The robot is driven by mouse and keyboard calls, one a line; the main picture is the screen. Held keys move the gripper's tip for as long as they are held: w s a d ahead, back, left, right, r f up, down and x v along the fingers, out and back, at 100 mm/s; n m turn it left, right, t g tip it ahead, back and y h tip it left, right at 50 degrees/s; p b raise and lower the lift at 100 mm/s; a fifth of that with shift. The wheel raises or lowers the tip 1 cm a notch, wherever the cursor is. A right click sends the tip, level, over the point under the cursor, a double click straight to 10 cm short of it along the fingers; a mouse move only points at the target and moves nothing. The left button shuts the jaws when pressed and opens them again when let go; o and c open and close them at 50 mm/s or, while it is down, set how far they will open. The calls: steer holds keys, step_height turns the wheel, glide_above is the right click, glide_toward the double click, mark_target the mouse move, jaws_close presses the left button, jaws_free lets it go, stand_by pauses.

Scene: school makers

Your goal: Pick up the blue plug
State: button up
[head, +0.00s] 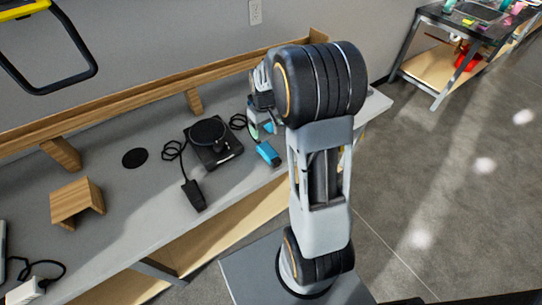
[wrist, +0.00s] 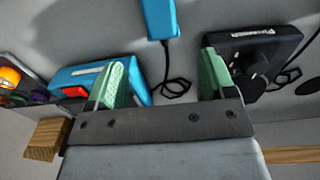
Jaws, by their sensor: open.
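A blue plug (head: 268,153) lies on the grey tabletop near its front edge, to the right of a black turntable. In the wrist view the blue plug (wrist: 160,18) is at the top centre, cut by the frame edge, with a black cord running from its lower end. My gripper (wrist: 165,72) is open and empty, its two green finger pads wide apart. The plug is beyond the fingertips in that view, not between them. In the head view my gripper (head: 260,130) is partly hidden by my arm, just behind the plug.
The black turntable (head: 213,140) sits left of my gripper, with a black pedal-like block (head: 193,195) on a cord. A blue box with a red switch (wrist: 88,76) is close to the left finger in the wrist view. A wooden rail (head: 130,103) runs along the back. A wooden block (head: 76,200) stands left.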

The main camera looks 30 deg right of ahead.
mark_target(266, 148)
step_height(266, 148, down, 6)
steer(key=shift+r, duration=0.25)
steer(key=shift+s+f+p, duration=0.2)
steer(key=shift+f+p, duration=0.15)
steer(key=shift+f, duration=2.35)
steer(key=c, duration=1)
steer(key=shift+c, duration=0.2)
steer(key=shift+r, duration=0.1)
